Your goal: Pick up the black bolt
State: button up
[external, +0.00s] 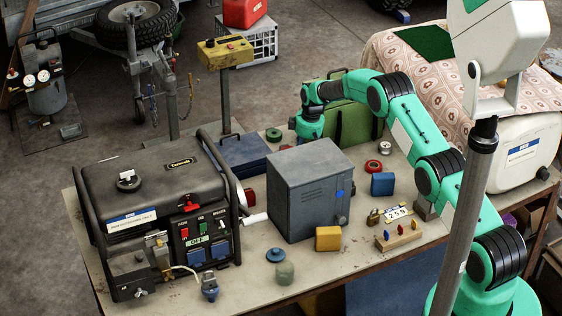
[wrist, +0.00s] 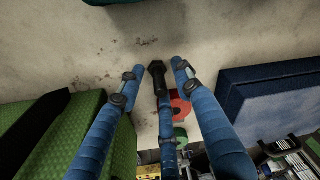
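In the wrist view, the black bolt (wrist: 157,76) lies on the pale, stained tabletop, with its wide head toward the top of the picture. My gripper (wrist: 159,68) is open around it. One blue finger is to the left of the bolt, one to the right, and a third blue finger is below, in line with its shank. Gaps show between the bolt and the left and right fingertips. Whether the lower finger touches the bolt I cannot tell. In the external view, my gripper is mostly hidden behind the grey metal box (external: 309,190), and the bolt does not show.
A green bag (external: 353,122) and a flat blue case (external: 240,153) flank my gripper. They also show in the wrist view, the bag (wrist: 115,150) left and the case (wrist: 268,98) right. A black generator (external: 155,190) stands left.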

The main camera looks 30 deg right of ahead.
dwell(0.4)
grip_shut()
jog(key=shift+r, duration=0.15)
jog(key=shift+r, duration=4.9)
